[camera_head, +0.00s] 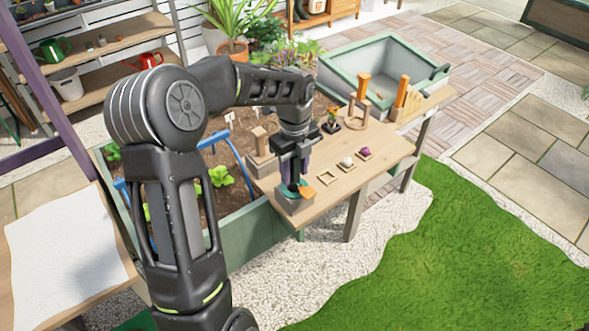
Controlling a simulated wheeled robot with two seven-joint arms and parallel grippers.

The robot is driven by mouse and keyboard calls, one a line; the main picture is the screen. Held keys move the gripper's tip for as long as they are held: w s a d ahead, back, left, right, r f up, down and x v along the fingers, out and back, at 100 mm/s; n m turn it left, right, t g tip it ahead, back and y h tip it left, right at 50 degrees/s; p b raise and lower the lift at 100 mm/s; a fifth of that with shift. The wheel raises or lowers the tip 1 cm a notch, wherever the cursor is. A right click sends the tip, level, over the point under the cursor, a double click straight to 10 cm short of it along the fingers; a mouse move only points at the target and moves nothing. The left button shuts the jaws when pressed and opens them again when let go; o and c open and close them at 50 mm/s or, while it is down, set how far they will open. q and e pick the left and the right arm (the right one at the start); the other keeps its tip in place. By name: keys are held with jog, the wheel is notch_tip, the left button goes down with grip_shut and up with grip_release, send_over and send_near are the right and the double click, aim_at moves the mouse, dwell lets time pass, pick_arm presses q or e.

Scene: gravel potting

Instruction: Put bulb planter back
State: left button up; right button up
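My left gripper (294,174) points down over the near left part of the wooden table. Its fingers are close above a small grey block or box (294,206) with teal and orange parts on top. The fingertips are too small and partly covered to tell whether they hold anything. An orange-handled tool (362,86) stands upright in a wooden ring-like stand farther back on the table. A second orange-handled tool (403,88) stands at a wooden block to its right. I cannot tell which item is the bulb planter. My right gripper is out of view.
A grey basin (372,58) is at the back. A planted soil bed lies left.

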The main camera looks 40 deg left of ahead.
pick_arm(q)
jog(key=shift+o, duration=0.9)
jog(key=shift+r, duration=0.15)
notch_tip(320, 180, up, 12)
jog(key=shift+r, duration=0.1)
